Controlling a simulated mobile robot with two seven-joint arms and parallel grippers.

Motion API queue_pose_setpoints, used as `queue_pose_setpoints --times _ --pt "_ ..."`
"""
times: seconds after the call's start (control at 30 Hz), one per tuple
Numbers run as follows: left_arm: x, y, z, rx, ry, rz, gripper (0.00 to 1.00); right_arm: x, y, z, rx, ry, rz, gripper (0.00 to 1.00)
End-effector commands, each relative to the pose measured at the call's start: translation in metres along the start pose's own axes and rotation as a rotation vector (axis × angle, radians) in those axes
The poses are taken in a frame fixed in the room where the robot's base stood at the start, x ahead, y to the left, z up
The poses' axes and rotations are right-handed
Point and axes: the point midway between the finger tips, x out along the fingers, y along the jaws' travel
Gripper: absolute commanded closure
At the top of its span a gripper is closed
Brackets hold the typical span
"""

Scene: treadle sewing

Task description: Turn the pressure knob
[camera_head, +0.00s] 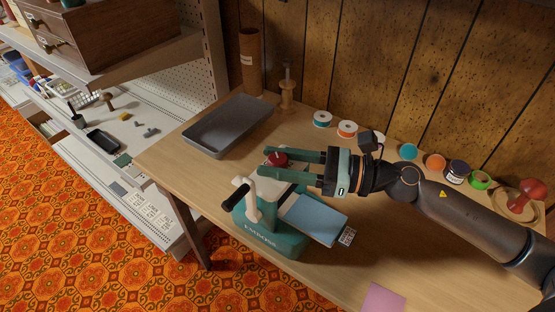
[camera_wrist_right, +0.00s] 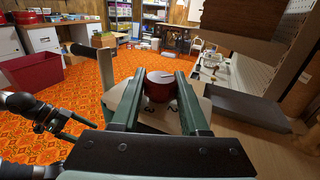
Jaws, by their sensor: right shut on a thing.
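The pressure knob (camera_head: 276,158) is a red round knob on top of a green and cream press (camera_head: 268,238) with a black-handled lever. In the right wrist view the knob (camera_wrist_right: 158,86) has a pale pointer line, and the numbers 3 and 2 show on the cream plate in front of it. My right gripper (camera_head: 266,163) reaches in from the right with its green fingers on either side of the knob, shut on it. The fingers (camera_wrist_right: 158,92) also show in the right wrist view.
A grey tray (camera_head: 228,126) lies behind the press. A blue pad (camera_head: 316,217) lies beside it under my right arm. Several spools, including a white-and-teal one (camera_head: 322,119), line the wall. A pink sheet (camera_head: 384,299) lies at the front edge. Shelving (camera_head: 140,106) stands left.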

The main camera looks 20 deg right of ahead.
Motion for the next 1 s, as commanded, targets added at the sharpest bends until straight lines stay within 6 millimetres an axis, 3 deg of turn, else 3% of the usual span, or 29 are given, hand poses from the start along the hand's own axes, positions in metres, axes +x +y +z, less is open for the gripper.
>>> queue_pose_setpoints --times 0.9,0.93,1.0 --pt "0.0001 -0.0005 0.0007 0.001 -0.002 -0.001 0.0 -0.0002 -0.001 0.0004 0.001 -0.001 -0.003 1.0" --pt "0.0001 -0.0005 0.0007 0.001 -0.002 -0.001 0.0 -0.0002 -0.001 0.0004 0.001 -0.001 -0.003 0.54" --pt "0.0001 -0.0005 0.0008 0.001 -0.002 -0.001 0.0 -0.0002 -0.001 0.0004 0.001 -0.001 -0.003 0.46"
